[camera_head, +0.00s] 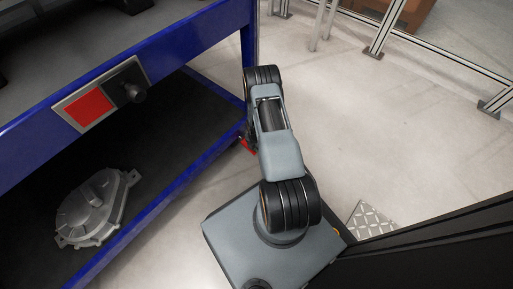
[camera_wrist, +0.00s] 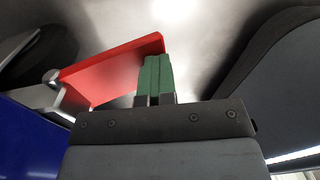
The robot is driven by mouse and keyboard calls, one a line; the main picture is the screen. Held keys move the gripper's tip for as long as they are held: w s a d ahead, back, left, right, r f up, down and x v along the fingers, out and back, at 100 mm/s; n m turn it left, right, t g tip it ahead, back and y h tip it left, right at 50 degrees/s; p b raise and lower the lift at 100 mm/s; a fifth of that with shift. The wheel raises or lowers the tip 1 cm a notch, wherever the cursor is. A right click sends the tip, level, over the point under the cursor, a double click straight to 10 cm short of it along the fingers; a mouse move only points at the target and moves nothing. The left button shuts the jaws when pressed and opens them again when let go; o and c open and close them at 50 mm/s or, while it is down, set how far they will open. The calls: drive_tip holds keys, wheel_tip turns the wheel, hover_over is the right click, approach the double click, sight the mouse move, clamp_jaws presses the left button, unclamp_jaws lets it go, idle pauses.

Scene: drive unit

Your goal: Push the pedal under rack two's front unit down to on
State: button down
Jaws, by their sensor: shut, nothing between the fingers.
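The red pedal (camera_wrist: 112,68) shows in the wrist view, left of and behind my fingertips, with a metal bracket at its left end. In the head view only a small piece of the red pedal (camera_head: 248,146) shows by the foot of the blue rack (camera_head: 170,52), mostly covered by my arm. My gripper (camera_wrist: 154,72) is shut, its two green fingers together and empty. The fingers overlap the pedal's right end in the picture; I cannot tell whether they touch it. My gripper is hidden behind my arm in the head view.
A dark wheel (camera_wrist: 38,55) is beside the pedal. The rack's beam carries a red plate (camera_head: 88,108) with a black knob (camera_head: 133,93). A grey metal housing (camera_head: 95,208) lies on the lower shelf. Open floor (camera_head: 380,130) lies right, with fence posts (camera_head: 378,38) beyond.

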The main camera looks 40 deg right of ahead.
drive_tip(key=shift+s+f, duration=0.15)
drive_tip(key=shift+f, duration=0.2)
drive_tip(key=shift+r, duration=0.15)
wheel_tip(320, 180, up, 10)
drive_tip(key=s+p, duration=0.2)
drive_tip(key=p, duration=0.6)
drive_tip(key=shift+s+d, duration=0.4)
drive_tip(key=shift+d, duration=0.05)
